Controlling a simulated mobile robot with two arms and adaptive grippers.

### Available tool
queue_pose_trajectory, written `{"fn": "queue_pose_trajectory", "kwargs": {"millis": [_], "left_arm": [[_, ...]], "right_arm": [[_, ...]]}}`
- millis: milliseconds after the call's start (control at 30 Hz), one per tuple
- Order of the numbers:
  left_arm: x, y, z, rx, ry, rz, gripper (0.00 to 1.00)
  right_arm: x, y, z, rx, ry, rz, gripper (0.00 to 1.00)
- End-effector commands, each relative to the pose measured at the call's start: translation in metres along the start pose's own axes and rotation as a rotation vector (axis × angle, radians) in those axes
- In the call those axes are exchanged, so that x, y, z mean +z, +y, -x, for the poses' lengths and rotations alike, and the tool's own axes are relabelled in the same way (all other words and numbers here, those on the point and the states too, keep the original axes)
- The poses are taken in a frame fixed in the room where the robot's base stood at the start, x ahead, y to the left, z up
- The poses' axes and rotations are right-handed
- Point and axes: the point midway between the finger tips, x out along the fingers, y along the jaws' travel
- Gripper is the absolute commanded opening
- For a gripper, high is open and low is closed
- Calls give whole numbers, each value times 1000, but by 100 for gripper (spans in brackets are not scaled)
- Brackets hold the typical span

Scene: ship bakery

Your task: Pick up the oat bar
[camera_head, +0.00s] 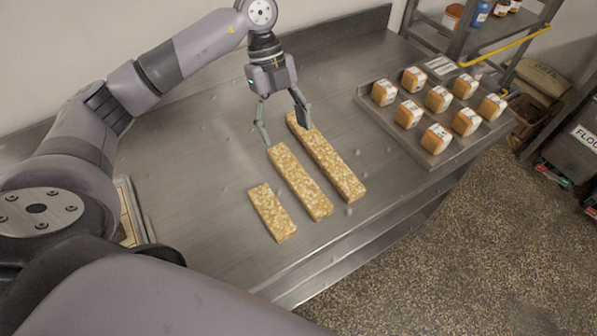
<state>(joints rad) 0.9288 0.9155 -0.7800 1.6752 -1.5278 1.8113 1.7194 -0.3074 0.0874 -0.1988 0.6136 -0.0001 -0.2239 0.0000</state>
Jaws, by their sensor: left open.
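Three oat bars of different lengths lie side by side on the steel counter. The short oat bar (272,213) is at the left and nearest, the medium oat bar (300,184) is in the middle, and the long oat bar (328,160) is at the right. My left gripper (284,132) is open and points down by the far ends of the medium and long bars. Its right finger overlaps the far end of the long bar in the picture; I cannot tell whether they touch. Nothing is between its fingers. My right gripper is not in view.
A metal tray (437,160) with several wrapped small loaves stands at the counter's right. The steel counter (200,190) is clear left of the bars. A shelf rack (500,32) with a yellow rail stands at the back right. A framed item (128,212) lies partly behind my arm.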

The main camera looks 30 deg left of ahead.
Motion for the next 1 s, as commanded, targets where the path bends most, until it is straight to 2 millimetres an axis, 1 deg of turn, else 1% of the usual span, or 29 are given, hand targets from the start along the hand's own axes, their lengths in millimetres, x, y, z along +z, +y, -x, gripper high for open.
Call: {"fn": "queue_pose_trajectory", "kwargs": {"millis": [33,133,233,300,433,533,667,733,800,900,1000], "left_arm": [[-2,1,-10,4,2,0,65],[-2,1,-32,4,4,-1,65],[-2,0,-52,3,4,-1,65],[-1,0,-62,1,3,-1,65],[-1,-1,-74,-1,3,-2,65],[-1,-1,-79,-1,3,-2,65],[1,-2,-94,1,5,0,65],[2,-3,-105,1,6,0,65],[3,-3,-116,1,5,-1,65],[4,-4,-126,-1,3,-2,65],[4,-4,-129,-2,2,-2,65]], "right_arm": [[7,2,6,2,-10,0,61],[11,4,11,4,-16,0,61],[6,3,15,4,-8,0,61],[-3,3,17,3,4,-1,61],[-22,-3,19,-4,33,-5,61],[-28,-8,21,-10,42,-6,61],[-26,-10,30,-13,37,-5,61],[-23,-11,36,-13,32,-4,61],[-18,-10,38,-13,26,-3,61],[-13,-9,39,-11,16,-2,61],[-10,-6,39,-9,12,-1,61]]}}
